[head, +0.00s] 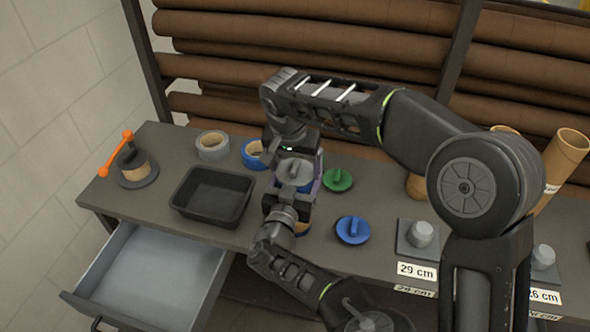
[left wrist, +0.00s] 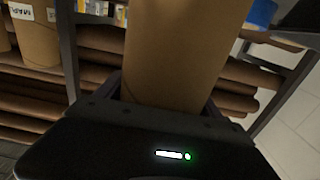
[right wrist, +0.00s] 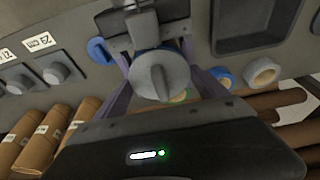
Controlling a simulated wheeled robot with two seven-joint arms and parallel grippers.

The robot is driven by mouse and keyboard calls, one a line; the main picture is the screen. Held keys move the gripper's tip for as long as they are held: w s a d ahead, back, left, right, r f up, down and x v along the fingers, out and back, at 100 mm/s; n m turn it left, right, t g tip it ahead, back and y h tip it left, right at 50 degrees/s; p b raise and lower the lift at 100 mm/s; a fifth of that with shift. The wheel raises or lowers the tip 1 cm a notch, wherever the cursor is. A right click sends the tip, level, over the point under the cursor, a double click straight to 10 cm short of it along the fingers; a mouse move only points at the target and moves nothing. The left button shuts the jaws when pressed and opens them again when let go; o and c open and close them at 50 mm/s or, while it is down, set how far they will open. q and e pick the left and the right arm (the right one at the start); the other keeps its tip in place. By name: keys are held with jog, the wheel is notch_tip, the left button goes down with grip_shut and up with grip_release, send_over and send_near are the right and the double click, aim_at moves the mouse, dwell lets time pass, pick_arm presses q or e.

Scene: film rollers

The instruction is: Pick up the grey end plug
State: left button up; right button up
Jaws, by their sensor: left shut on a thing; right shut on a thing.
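The grey end plug (head: 294,172), a round disc with a raised grip bar, is between the fingers of my right gripper (head: 293,160). In the right wrist view the plug (right wrist: 160,78) fills the space between the purple fingers, which are shut on it. My left gripper (head: 287,205) is just in front, close below the right one. In the left wrist view it is shut on a brown cardboard tube (left wrist: 180,50). The arms hide most of the tube in the head view. I cannot tell whether plug and tube touch.
A green plug (head: 337,180) and a blue plug (head: 353,230) lie right of the grippers. A black tray (head: 212,198), grey tape (head: 212,146) and blue tape (head: 254,155) are left. A drawer (head: 150,268) stands open. Grey stands with length labels (head: 417,270) are right.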

aim_at(294, 166)
notch_tip(294, 166, up, 9)
jog(key=shift+r, duration=0.15)
dwell(0.6)
pick_arm(q)
jog(key=o, duration=1.6)
jog(key=shift+o, duration=0.2)
jog(key=shift+s+f, duration=0.1)
pick_arm(e)
jog(key=shift+s, duration=0.15)
